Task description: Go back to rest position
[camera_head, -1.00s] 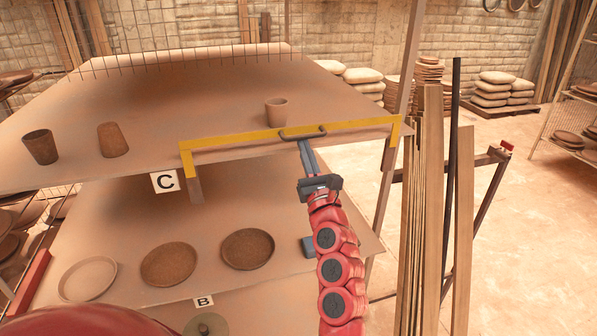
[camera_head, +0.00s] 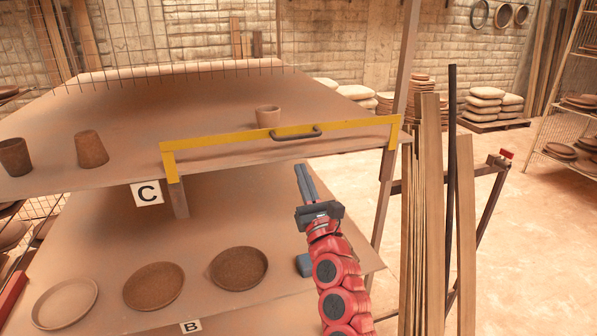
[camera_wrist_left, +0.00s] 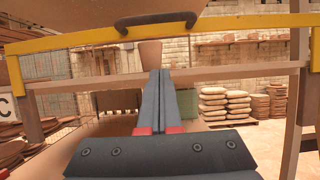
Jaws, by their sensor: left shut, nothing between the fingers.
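My left gripper (camera_head: 306,184) is shut and empty, its narrow dark fingers together and pointing up toward the upper shelf's front edge. It is apart from and below the dark handle (camera_head: 296,132) on the yellow bar (camera_head: 230,137), which runs along the front of shelf C. In the left wrist view the fingers (camera_wrist_left: 161,78) are pressed together, with the handle (camera_wrist_left: 157,20) above them. My right gripper is in neither view.
Upper shelf C (camera_head: 110,115) holds several brown cups, one (camera_head: 268,116) behind the bar. The lower shelf (camera_head: 110,245) holds plates, one (camera_head: 238,268) left of my arm. Tall wooden planks (camera_head: 428,200) and a dark post stand close to the right. Open floor lies beyond them.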

